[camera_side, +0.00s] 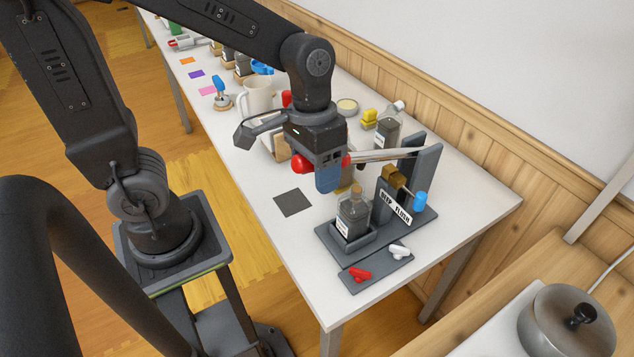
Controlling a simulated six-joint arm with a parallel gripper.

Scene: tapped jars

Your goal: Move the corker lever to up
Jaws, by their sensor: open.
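The corker (430,170) is a dark grey stand with two uprights at the right of the table. Its pale metal lever (385,155) runs left from the uprights, roughly level, to my gripper (328,178). My gripper is open, pointing down at the lever's left end. Red round parts show on both sides of it; the left one (302,162) may be the lever's knob. The gripper hides part of the lever, and I cannot tell whether they touch. A corked bottle (353,218) stands upright in a holder on the corker's base, below and right of my gripper.
A blue-tipped rod (421,201) and brass block (393,182) are on the corker. A small tray (378,273) with red and white pieces lies in front. A dark square (292,202) lies left. A mug (258,95) and jars stand behind. A lidded pot (566,325) is front right.

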